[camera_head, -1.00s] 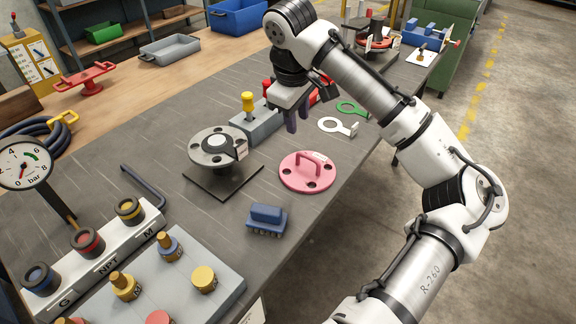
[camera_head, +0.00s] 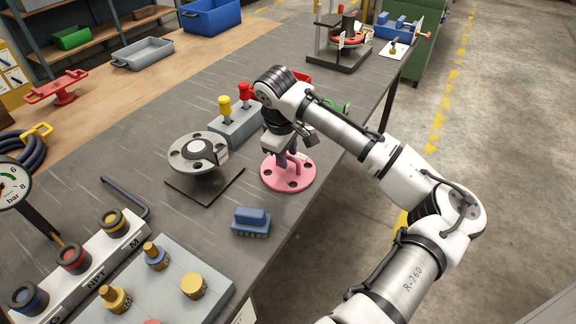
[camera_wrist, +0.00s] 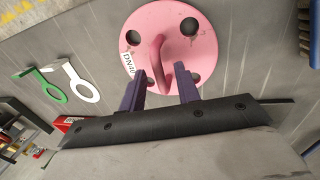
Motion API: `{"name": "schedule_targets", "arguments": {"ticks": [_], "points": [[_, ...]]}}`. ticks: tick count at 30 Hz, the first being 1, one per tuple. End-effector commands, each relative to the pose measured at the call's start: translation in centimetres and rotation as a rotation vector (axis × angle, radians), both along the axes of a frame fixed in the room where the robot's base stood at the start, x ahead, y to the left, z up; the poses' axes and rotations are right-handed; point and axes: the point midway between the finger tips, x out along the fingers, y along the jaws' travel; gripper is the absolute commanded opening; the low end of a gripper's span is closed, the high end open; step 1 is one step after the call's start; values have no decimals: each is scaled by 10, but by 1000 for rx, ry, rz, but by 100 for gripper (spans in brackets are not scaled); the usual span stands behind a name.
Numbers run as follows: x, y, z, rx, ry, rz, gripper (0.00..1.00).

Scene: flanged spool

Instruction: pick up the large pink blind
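The large pink blind (camera_head: 288,176) is a round pink disc with bolt holes and a raised handle, lying flat on the grey workbench. It also shows in the wrist view (camera_wrist: 205,55), with a white "DN40" label at its left edge. My gripper (camera_head: 287,158) is over the blind, at its handle. In the wrist view its two purple fingers (camera_wrist: 160,85) are apart, with the near end of the handle (camera_wrist: 158,55) in line with the gap between them. I cannot tell whether the fingers touch the handle.
A flanged spool (camera_head: 198,153) stands on a dark plate left of the blind. A blue brush (camera_head: 251,221) lies in front. A grey-blue block with red and yellow handles (camera_head: 236,122) stands behind. Green (camera_wrist: 38,85) and white (camera_wrist: 75,82) ring tags lie beside the blind.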

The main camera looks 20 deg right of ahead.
Motion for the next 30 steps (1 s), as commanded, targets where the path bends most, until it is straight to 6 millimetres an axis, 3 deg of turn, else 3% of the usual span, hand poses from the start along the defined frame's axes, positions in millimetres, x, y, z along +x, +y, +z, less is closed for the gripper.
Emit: {"name": "schedule_targets", "arguments": {"ticks": [4,11,19,30], "points": [[2,-3,-14,0,0,-2,32],[2,-3,-18,-1,-1,-1,32],[2,-3,-17,-1,-1,-1,1],[3,-4,-15,-2,-6,-1,0]]}}
